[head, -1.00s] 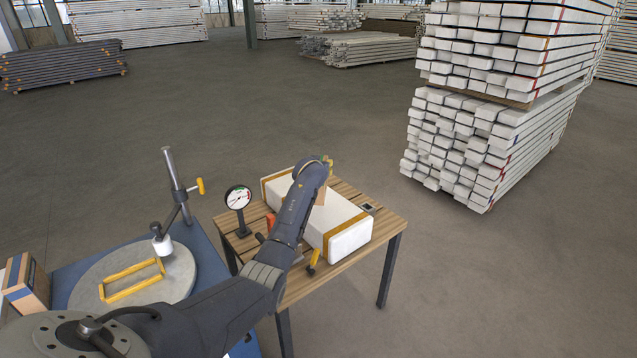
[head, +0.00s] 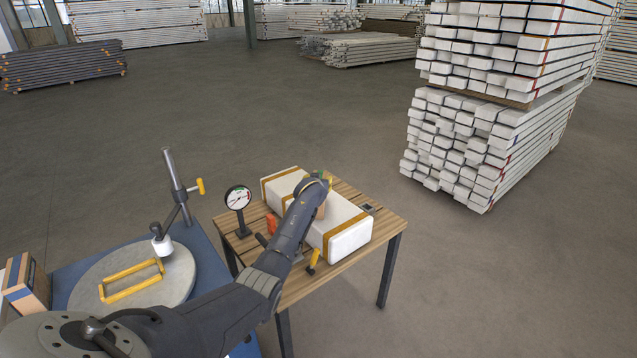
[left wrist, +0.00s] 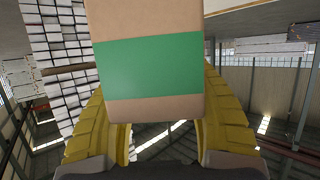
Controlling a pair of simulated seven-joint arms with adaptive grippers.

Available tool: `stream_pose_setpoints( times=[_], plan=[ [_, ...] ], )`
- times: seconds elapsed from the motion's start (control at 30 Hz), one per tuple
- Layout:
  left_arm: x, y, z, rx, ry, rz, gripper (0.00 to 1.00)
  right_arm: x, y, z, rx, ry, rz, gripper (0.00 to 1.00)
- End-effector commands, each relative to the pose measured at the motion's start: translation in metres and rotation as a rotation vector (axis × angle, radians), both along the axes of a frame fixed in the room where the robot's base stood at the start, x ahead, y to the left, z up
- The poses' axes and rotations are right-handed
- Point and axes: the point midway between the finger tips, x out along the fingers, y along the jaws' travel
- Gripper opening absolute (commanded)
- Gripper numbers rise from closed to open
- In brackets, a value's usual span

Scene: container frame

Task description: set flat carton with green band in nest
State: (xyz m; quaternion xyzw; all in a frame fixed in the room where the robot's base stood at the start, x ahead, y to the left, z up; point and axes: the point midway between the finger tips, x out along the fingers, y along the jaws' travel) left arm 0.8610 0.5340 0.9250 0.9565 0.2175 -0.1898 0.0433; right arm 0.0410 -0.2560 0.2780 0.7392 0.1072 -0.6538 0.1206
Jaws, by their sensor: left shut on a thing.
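The flat carton (left wrist: 150,65) is tan with a wide green band and fills the upper middle of the left wrist view. My left gripper (left wrist: 157,112) is shut on it, with a yellow finger on each side. The fingers are mostly hidden there. A yellow rectangular frame (head: 132,296), which looks like the nest, lies on the grey round plate (head: 180,277) and looks empty. My right gripper is not in view.
A long white box (head: 345,237) with brown bands lies on the wooden table (head: 385,222). A dial gauge (head: 238,199) stands at its left. A metal post (head: 175,185) with a white-tipped arm rises beside the round plate. A banded carton (head: 25,287) stands at the left edge.

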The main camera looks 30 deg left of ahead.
Motion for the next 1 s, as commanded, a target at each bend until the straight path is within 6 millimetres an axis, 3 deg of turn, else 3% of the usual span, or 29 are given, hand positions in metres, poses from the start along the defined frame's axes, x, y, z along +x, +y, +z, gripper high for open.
stream_pose_setpoints(
  times=[0.23, 0.27, 0.4, 0.77, 1.0],
  plan=[
    [0.000, 0.000, -0.002, 0.000, -0.002, -0.001, 0.04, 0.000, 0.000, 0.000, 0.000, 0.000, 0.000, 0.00],
    [0.000, 0.000, -0.003, -0.001, 0.000, 0.000, 0.56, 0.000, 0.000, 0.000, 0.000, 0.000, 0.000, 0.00],
    [0.000, 0.000, -0.003, -0.001, 0.000, 0.000, 0.72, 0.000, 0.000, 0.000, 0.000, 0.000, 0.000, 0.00],
    [-0.001, 0.000, 0.001, 0.000, 0.000, 0.000, 0.73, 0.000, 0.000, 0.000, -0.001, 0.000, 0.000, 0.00],
    [-0.016, -0.009, 0.007, -0.001, -0.002, -0.001, 0.73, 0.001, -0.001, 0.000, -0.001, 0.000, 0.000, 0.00]
  ],
)
